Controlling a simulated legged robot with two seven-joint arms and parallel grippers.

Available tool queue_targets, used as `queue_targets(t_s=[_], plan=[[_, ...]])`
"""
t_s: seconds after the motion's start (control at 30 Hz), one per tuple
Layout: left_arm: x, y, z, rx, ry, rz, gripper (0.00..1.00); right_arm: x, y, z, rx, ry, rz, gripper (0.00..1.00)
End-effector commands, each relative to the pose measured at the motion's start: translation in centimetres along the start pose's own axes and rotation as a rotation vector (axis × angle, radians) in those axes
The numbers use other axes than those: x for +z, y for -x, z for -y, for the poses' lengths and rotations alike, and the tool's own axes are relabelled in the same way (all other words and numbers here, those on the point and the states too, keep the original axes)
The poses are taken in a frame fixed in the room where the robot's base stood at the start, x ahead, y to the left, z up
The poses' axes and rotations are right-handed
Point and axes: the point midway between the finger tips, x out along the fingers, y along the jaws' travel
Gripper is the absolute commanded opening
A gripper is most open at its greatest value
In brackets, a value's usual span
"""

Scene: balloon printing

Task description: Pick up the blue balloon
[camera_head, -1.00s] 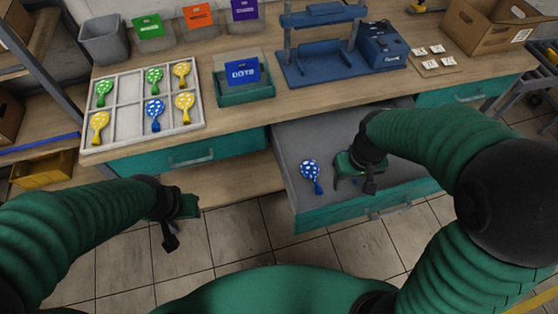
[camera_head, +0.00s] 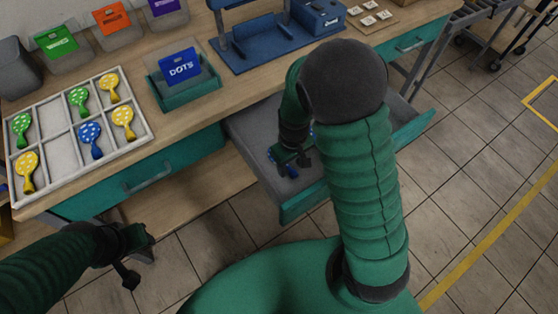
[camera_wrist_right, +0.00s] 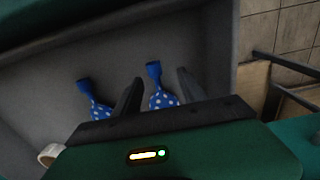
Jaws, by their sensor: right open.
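Two blue balloons with white dots lie in the open grey drawer. In the right wrist view one blue balloon (camera_wrist_right: 161,98) lies between the two fingers of my open right gripper (camera_wrist_right: 158,90), with its blue neck pointing away. The other blue balloon (camera_wrist_right: 97,106) lies left of the fingers, outside them. In the head view my right gripper (camera_head: 293,160) is low inside the drawer (camera_head: 248,127) and mostly hides the balloons; only bits of blue show beside it. My left gripper (camera_head: 130,268) hangs empty in front of the table, its jaw opening unclear.
A sorting tray (camera_head: 60,150) on the table holds green, yellow and blue dotted balloons. A teal bin with a blue DOTS card (camera_head: 180,68) and a blue press (camera_head: 262,45) stand on the table. The drawer walls surround my right gripper closely.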

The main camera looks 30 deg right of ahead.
Motion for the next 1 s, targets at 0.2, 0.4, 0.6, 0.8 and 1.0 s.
queue_targets(t_s=[0.2, 0.4, 0.6, 0.8, 1.0], plan=[[0.3, -1.2, 0.0, 0.0, -0.001, 0.0, 0.36, 0.5, -3.8, -0.1, -0.003, -0.002, 0.005, 0.49], [0.3, -1.1, 0.0, 0.0, -0.001, 0.0, 0.36, 0.5, -3.8, 0.1, 0.0, -0.002, 0.004, 0.49], [0.3, -1.1, 0.0, 0.0, -0.001, 0.0, 0.36, 0.5, -3.7, 0.1, 0.001, -0.001, 0.004, 0.25], [0.3, -1.1, 0.0, 0.0, -0.001, 0.0, 0.36, 0.5, -3.7, 0.1, 0.0, -0.002, 0.003, 0.0], [0.3, -1.1, 0.0, 0.0, -0.001, 0.0, 0.36, 0.5, -3.7, 0.1, 0.0, -0.002, 0.003, 0.0]])
